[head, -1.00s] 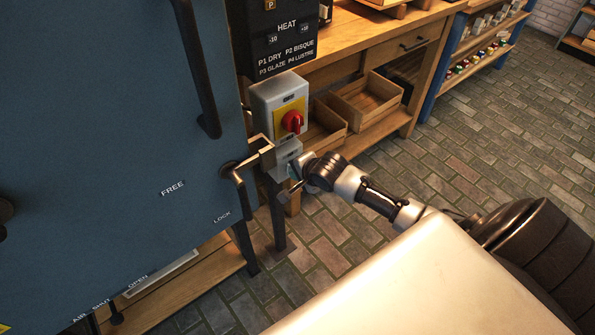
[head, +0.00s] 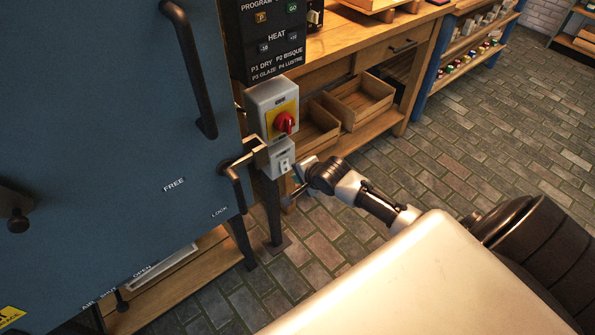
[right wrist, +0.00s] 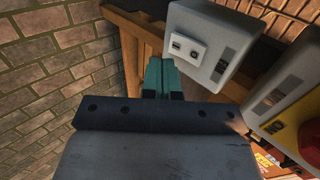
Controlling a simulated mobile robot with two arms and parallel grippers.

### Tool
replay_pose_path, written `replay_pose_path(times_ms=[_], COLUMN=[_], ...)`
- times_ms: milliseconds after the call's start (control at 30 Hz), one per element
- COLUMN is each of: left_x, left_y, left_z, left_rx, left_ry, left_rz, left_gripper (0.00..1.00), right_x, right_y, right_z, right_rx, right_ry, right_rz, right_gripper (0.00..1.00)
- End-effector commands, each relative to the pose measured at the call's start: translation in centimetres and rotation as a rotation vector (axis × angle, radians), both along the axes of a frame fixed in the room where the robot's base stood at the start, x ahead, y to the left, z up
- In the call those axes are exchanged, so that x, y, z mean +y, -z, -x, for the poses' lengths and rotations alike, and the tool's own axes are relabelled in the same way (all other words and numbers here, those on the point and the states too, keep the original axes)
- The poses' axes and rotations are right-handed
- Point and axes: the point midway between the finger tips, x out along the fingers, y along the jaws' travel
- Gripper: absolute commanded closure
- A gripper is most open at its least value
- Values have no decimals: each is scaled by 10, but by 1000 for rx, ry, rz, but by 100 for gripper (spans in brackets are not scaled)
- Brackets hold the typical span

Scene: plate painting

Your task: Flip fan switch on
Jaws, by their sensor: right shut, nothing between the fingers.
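A small light-grey box with a white switch plate, apparently the fan switch (head: 283,161), is mounted below the red rotary switch beside the blue kiln. In the right wrist view, the switch plate (right wrist: 187,48) shows with small dark marks. Whether it is on or off cannot be made out. My right gripper (head: 299,174) is just below and right of this box in the head view. In the right wrist view, its teal fingers (right wrist: 161,76) are shut and empty, beside the box's edge. Whether they touch it cannot be told. My left gripper is not in view.
A red rotary knob (head: 285,122) on a yellow plate sits just above the switch box. The kiln's latch lever (head: 235,174) is close at its left. A black control panel (head: 266,42) hangs above. A wooden bench with open trays (head: 358,101) stands behind.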

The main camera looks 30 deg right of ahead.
Motion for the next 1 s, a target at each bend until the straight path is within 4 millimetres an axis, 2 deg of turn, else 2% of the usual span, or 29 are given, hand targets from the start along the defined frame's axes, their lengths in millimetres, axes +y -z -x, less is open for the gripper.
replay_pose_path(times_ms=[100, 200, 533, 700, 1000], left_x=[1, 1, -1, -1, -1], left_y=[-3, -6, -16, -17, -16], left_z=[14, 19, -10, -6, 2], left_rx=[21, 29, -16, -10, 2], left_ry=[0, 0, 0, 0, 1], left_rz=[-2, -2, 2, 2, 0], left_gripper=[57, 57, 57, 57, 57], right_x=[-1, -1, -5, -6, -6], right_y=[-14, -25, -63, -71, -71], right_z=[12, 23, 60, 67, 68], right_rx=[-3, -2, -1, 0, -1], right_ry=[-1, -1, -1, 0, 0], right_rz=[0, 0, 1, 1, 1], right_gripper=[100, 100, 100, 100, 100])
